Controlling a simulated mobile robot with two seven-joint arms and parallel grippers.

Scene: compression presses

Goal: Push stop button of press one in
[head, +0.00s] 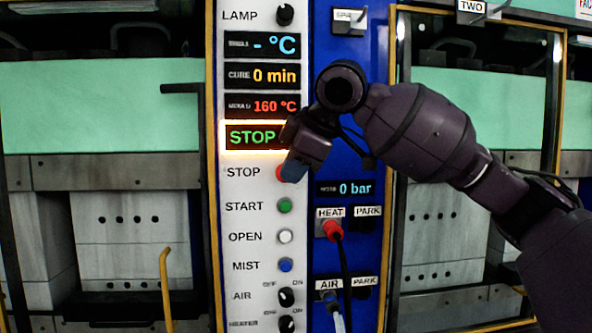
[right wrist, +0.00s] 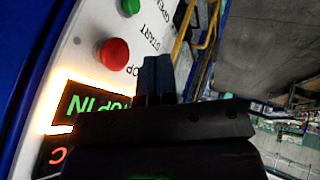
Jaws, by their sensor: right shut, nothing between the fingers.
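The red stop button (head: 280,173) is on the white control panel (head: 234,190), beside the STOP label and above the green start button. My right gripper (head: 293,172) is shut and empty in front of the panel; its fingertips partly cover the red button in the head view. In the right wrist view the red button (right wrist: 114,52) stands out from the panel, to the left of the shut fingertips (right wrist: 155,68), with a visible gap in that picture. Whether they touch is unclear. A lit display (head: 252,137) above reads STOP in green, its right end hidden. My left gripper is not in view.
Below are the green start button (head: 285,205), white open button (head: 286,236), blue mist button (head: 285,265) and air knob (head: 287,297). A blue panel (head: 348,160) with a red heat plug (head: 332,231) and hanging cables is close on the right. A yellow handle (head: 166,280) is at lower left.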

